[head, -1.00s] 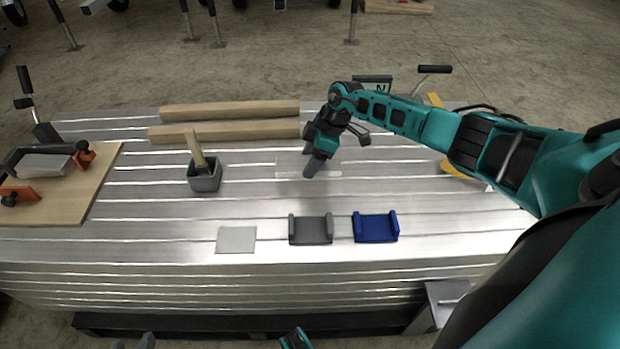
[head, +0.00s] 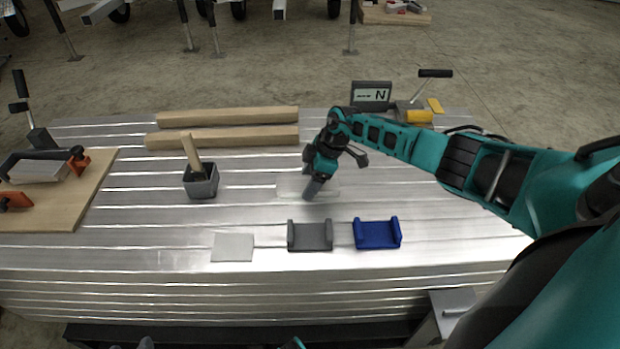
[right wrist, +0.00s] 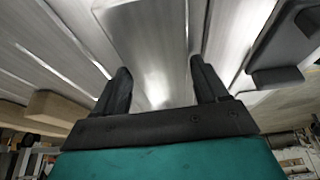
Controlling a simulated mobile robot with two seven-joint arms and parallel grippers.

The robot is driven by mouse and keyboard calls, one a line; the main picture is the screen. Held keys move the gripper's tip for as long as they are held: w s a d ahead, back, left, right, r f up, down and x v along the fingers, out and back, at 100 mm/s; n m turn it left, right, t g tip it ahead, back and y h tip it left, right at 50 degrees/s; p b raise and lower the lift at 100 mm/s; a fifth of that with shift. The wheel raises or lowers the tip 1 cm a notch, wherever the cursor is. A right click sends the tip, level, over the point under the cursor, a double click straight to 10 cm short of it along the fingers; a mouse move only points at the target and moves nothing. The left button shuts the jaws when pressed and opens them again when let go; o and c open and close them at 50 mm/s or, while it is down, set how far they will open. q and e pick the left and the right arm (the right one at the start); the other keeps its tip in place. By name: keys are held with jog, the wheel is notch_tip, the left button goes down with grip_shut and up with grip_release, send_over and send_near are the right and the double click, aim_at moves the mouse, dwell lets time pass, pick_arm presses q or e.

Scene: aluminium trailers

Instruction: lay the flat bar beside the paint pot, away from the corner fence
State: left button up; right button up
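The flat bar (head: 290,187) is a pale metal strip lying crosswise low over the ribbed aluminium deck, right of the paint pot. My right gripper (head: 312,192) points down at its middle. In the right wrist view the flat bar (right wrist: 150,45) runs between the two fingers (right wrist: 162,85), which appear closed on its edges. Whether the bar touches the deck I cannot tell. The paint pot (head: 201,184) is a dark grey square pot with a wooden-handled brush in it. I cannot tell for certain which thing is the corner fence. My left gripper cannot be made out.
A grey bracket (head: 310,240), a blue bracket (head: 376,237) and a pale plate (head: 232,248) lie along the near side. Two timbers (head: 225,138) lie behind. A wooden board (head: 60,215) with black and orange clamps is at left. Deck between pot and bar is clear.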

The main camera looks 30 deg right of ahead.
jog(key=shift+o, duration=1.4)
jog(key=shift+r, duration=0.1)
